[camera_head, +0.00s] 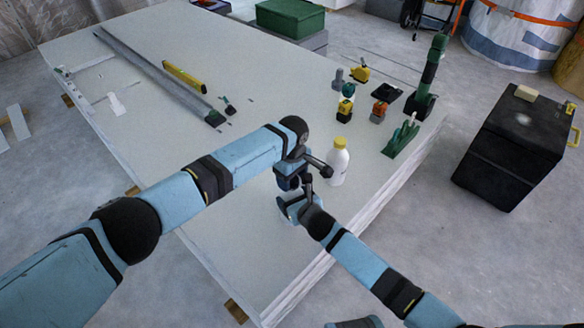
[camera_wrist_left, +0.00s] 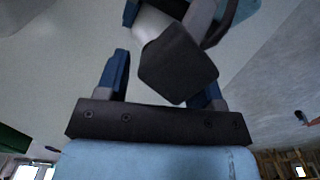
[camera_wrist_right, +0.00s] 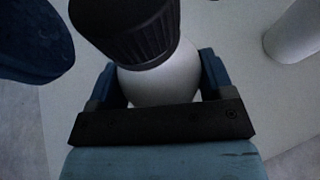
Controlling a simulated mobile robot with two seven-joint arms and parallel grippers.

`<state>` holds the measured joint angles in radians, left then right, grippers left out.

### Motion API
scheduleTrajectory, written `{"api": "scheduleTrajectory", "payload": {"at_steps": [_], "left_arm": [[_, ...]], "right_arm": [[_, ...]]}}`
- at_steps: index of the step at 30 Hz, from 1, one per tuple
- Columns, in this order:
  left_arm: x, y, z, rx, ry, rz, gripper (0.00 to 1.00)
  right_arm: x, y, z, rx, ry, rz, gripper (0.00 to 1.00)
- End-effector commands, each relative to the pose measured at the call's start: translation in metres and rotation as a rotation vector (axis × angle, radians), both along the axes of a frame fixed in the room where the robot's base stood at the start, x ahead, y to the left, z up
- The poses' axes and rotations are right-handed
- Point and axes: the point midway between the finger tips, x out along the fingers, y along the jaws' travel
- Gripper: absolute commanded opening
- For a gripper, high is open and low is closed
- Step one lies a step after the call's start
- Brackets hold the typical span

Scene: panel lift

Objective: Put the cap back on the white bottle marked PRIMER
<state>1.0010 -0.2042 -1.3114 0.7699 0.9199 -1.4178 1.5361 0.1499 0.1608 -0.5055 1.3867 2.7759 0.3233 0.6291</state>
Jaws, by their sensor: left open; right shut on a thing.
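In the right wrist view, my right gripper (camera_wrist_right: 158,70) is shut on a white bottle (camera_wrist_right: 160,88). A black ribbed cap (camera_wrist_right: 130,28) sits at the bottle's mouth; I cannot tell whether it is seated. No PRIMER marking shows. In the left wrist view, the dark cap (camera_wrist_left: 178,66) lies between the spread fingers of my open left gripper (camera_wrist_left: 165,78), with part of the white bottle (camera_wrist_left: 152,22) beyond. In the head view, my left gripper (camera_head: 289,184) is just above my right gripper (camera_head: 288,206), over the table's near part. The arms partly hide the held bottle.
A white bottle with a yellow cap (camera_head: 338,162) stands close to the right of my grippers. Several small tools and a green clamp (camera_head: 401,138) stand at the table's right edge. A yellow level (camera_head: 184,76) lies farther back. The table (camera_head: 255,255) is clear in front.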

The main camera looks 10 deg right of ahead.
Motion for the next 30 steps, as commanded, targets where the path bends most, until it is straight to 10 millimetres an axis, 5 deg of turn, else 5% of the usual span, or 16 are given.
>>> {"api": "scheduleTrajectory", "payload": {"at_steps": [11, 18, 23, 30], "left_arm": [[0.0003, 0.0002, -0.0051, -0.001, -0.001, 0.001, 0.61], [0.0004, 0.0004, -0.0050, -0.001, -0.001, 0.001, 0.12], [0.0001, 0.0003, -0.0054, 0.000, 0.000, -0.085, 0.12], [0.0004, 0.0007, -0.0057, -0.002, 0.001, -0.458, 0.12]], "right_arm": [[0.0006, 0.0002, 0.0012, 0.001, -0.002, 0.000, 0.08], [0.0006, 0.0002, 0.0012, 0.001, -0.002, 0.000, 0.08], [0.0005, 0.0003, 0.0012, 0.001, -0.002, 0.000, 0.08], [0.0004, 0.0002, 0.0011, 0.001, -0.002, 0.000, 0.08]]}}
